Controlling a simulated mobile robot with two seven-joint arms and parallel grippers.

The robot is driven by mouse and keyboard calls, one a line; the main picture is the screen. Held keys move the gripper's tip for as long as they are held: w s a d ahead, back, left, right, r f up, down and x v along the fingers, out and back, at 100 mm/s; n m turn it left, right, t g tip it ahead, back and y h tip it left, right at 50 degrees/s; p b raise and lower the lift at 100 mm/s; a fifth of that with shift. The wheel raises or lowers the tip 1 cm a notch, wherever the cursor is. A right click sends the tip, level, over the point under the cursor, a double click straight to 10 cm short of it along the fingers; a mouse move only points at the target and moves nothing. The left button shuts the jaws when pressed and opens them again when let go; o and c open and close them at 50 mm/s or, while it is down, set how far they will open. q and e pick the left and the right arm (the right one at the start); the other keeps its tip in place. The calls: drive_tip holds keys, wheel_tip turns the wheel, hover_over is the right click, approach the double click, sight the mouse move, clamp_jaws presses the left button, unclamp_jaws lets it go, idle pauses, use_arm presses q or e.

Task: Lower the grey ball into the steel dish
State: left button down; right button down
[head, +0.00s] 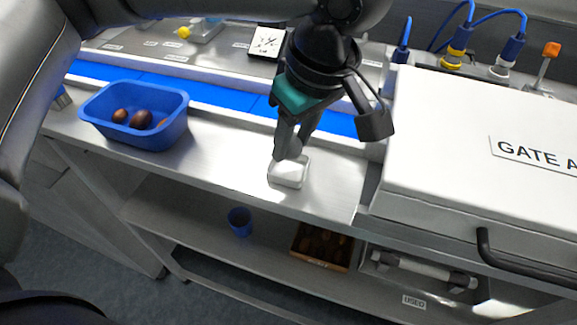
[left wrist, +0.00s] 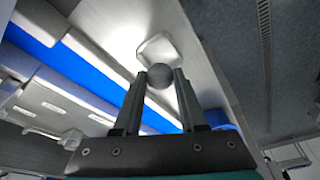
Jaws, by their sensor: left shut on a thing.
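My left gripper (head: 290,152) points down over the steel bench and is shut on the grey ball. The ball (left wrist: 160,76) shows between the two fingertips in the left wrist view; in the head view the fingers largely hide it. The steel dish (head: 288,179) is a small, shallow, square dish with rounded corners on the bench, just below the fingertips. In the left wrist view the dish (left wrist: 157,44) shows just beyond the ball, which overlaps its near edge. I cannot tell whether ball and dish touch. My right gripper is not in view.
A blue tub (head: 150,133) with brown dates stands on the bench to the left. A blue belt (head: 220,97) runs behind. A white box marked GATE A (head: 440,150) stands to the right. A blue cup (head: 240,222) and a date box (head: 322,265) sit on the lower shelf.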

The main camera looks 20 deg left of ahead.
use_arm(q)
drive_tip(key=shift+f+b, duration=0.7)
drive_tip(key=shift+f, duration=0.85)
idle(0.5)
drive_tip(key=shift+c, duration=1.9)
unclamp_jaws()
drive_tip(key=p+v, duration=0.1)
drive_tip(key=v, duration=1.4)
drive_tip(key=shift+r, duration=0.1)
